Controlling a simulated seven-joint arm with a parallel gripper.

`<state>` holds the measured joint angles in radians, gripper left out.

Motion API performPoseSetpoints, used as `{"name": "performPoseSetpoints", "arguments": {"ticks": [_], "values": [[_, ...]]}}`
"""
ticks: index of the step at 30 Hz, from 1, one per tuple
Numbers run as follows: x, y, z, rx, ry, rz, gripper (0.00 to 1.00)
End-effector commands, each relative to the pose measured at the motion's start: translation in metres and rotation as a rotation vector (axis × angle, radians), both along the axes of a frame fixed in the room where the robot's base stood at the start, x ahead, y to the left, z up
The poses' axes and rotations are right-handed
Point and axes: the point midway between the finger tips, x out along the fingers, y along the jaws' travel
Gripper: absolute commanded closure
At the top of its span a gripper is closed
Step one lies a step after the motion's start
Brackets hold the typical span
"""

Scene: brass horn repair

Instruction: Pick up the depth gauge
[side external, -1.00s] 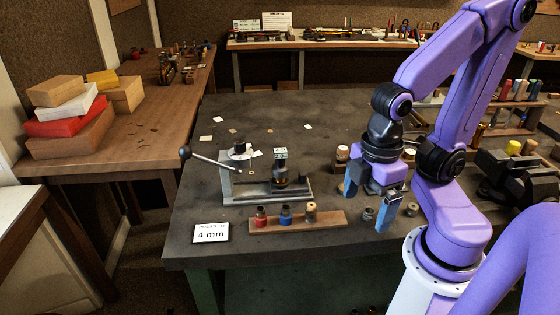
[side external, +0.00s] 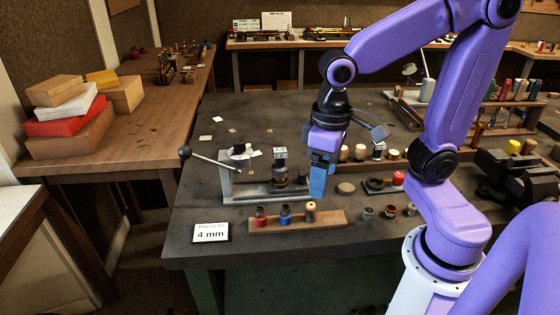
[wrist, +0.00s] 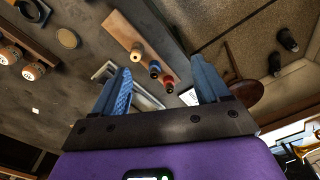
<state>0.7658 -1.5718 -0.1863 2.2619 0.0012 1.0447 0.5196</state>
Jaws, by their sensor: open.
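A small dark upright device with a pale number display (side external: 280,160), which looks like the depth gauge, stands on the bed of the lever press (side external: 240,185) in the side view. I cannot make out its full shape. My gripper (side external: 318,194) is to the right of it, pointing down above the table, just behind the right end of the wooden rack. In the wrist view the two blue fingers of my gripper (wrist: 162,85) are spread apart with nothing held between them. The left finger covers part of the press there, and I cannot pick out the gauge.
A wooden rack (side external: 333,218) with red, blue and cream-topped bottles stands in front of the press. A "4 mm" card (side external: 211,232) lies at the front left. Several small pots and a round disc (side external: 345,188) stand to the right. The table behind the press is mostly clear.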

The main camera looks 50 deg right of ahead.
Motion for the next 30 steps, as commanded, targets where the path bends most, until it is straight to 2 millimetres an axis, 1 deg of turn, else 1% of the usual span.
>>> {"name": "performPoseSetpoints", "arguments": {"ticks": [1, 4, 8, 12, 15, 18, 21, 24, 27, 30], "values": [[0.017, 0.000, 0.006, 0.001, 0.001, -0.130, 0.25], [0.045, -0.003, 0.016, 0.000, 0.006, -0.386, 0.25], [0.082, -0.013, 0.029, 0.001, 0.011, -0.720, 0.25], [0.118, -0.030, 0.042, 0.001, 0.016, -1.079, 0.25], [0.142, -0.045, 0.051, 0.002, 0.019, -1.326, 0.25], [0.160, -0.060, 0.059, 0.002, 0.021, -1.542, 0.25], [0.172, -0.073, 0.064, 0.002, 0.023, -1.702, 0.25], [0.179, -0.081, 0.067, 0.002, 0.024, -1.803, 0.25], [0.182, -0.085, 0.066, 0.000, 0.025, -1.847, 0.25], [0.182, -0.086, 0.056, -0.002, 0.027, -1.855, 0.25]]}}
